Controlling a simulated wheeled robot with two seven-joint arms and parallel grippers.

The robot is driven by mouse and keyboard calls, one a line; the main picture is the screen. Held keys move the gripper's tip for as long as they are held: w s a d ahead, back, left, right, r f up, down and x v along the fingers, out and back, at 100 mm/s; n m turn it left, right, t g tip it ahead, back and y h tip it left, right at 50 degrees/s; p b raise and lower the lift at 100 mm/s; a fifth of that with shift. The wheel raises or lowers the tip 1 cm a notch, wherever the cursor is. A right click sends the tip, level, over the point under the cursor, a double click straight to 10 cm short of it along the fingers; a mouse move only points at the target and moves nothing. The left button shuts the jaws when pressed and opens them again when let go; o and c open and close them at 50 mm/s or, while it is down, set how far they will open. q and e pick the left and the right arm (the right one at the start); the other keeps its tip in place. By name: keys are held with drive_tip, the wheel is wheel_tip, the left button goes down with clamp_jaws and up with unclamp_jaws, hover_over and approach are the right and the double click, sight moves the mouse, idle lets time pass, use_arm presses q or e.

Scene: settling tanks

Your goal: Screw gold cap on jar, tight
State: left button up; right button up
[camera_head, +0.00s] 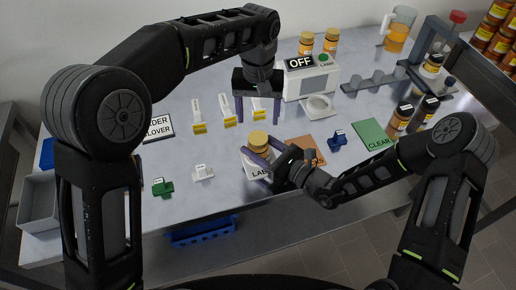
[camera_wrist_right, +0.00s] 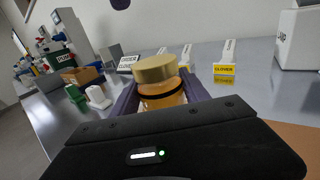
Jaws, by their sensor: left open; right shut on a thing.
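An amber jar (camera_wrist_right: 165,96) stands between the fingers of my right gripper (camera_head: 266,154), which is shut on it. The gold cap (camera_wrist_right: 155,69) is on top of the jar; it also shows in the head view (camera_head: 258,138). A dark band shows just under the cap; I cannot tell how tight the cap is. In the head view my left gripper (camera_head: 259,117) is open, fingers pointing down, behind and above the jar, apart from the cap. The jar's lower part is hidden by my right gripper.
A white block lettered "LAB" (camera_head: 259,172) is at the jar. Behind are several yellow-labelled tags (camera_head: 228,118) and a white machine with an OFF sign (camera_head: 313,80). A green CLEAR mat (camera_head: 372,136) and dark-capped jars (camera_head: 399,121) lie right. A grey bin (camera_head: 39,200) is left.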

sight(258, 138)
clamp_jaws()
idle(0.3)
use_arm(q)
drive_tip(key=shift+n, duration=0.3)
drive_tip(key=n, duration=0.3)
drive_tip(key=shift+n, duration=0.3)
drive_tip(key=n, duration=1.4)
drive_tip(key=shift+f, duration=0.1)
drive_tip(key=shift+f, duration=3.9)
